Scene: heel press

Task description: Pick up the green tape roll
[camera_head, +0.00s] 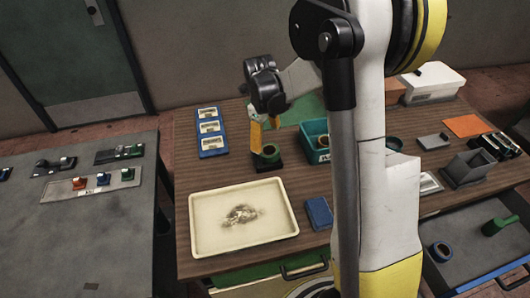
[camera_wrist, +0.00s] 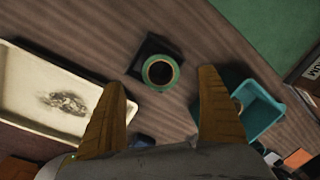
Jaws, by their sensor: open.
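The green tape roll (camera_wrist: 175,83) lies flat on a small black base on the wooden table, its dark hole facing up. In the head view the roll (camera_head: 269,151) sits just below my gripper (camera_head: 263,130), left of the teal bin. In the wrist view my gripper (camera_wrist: 166,100) is open, with its two orange-brown fingers spread wide. The roll lies between and beyond the fingertips, and nothing is held. I cannot tell the exact height of the fingertips above the roll.
A cream tray (camera_head: 196,226) with a grey smudge stands in front of the roll. A teal bin (camera_head: 312,128) holding another ring is close on the right. A blue box (camera_head: 319,212) lies right of the tray. Blue panels (camera_head: 210,143) lie at the back left.

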